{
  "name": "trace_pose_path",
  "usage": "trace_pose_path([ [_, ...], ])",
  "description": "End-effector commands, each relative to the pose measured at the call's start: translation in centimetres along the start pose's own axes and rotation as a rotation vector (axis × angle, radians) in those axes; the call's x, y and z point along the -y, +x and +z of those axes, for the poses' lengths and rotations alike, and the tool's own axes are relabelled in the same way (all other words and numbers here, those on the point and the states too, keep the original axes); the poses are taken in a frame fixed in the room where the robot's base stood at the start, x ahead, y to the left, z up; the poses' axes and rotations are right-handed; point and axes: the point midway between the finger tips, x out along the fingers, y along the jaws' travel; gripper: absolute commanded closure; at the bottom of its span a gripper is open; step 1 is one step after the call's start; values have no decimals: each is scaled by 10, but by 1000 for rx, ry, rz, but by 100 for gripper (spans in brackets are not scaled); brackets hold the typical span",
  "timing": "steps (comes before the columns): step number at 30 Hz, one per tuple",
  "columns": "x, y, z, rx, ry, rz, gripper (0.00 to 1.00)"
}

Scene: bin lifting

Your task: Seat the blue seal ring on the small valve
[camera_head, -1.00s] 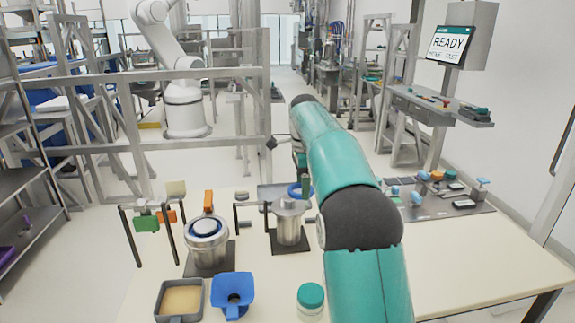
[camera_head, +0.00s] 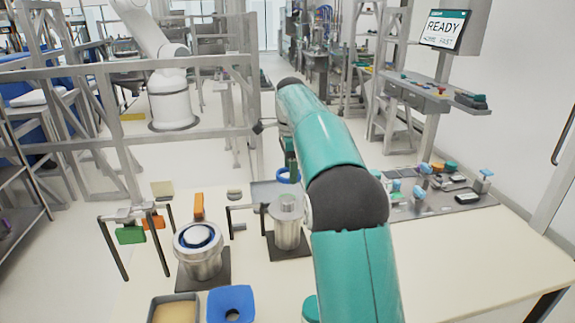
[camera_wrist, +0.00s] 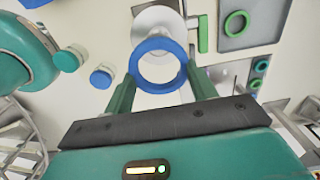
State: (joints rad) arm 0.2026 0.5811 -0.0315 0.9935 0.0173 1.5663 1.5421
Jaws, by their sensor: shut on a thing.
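The blue seal ring (camera_head: 288,176) is held level or nearly so; it also shows in the wrist view (camera_wrist: 158,65). My gripper (camera_wrist: 160,82) is shut on it, with a green finger on either side.
A wider metal canister (camera_head: 203,262) with a blue ring on top stands to the left. A blue funnel piece (camera_head: 231,303) and a grey tray (camera_head: 172,308) lie in front. A rack with green and orange tags (camera_head: 131,235) stands at left. The bench's right front is clear.

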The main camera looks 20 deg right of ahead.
Motion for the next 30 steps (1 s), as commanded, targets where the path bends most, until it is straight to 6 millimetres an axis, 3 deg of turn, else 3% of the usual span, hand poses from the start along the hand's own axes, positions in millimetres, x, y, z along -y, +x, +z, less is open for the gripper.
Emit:
trace_pose_path([
  [8,-5,11,0,0,0,1,60],
  [24,-3,56,1,0,-1,2,60],
  [30,-1,62,1,0,-1,0,60],
])
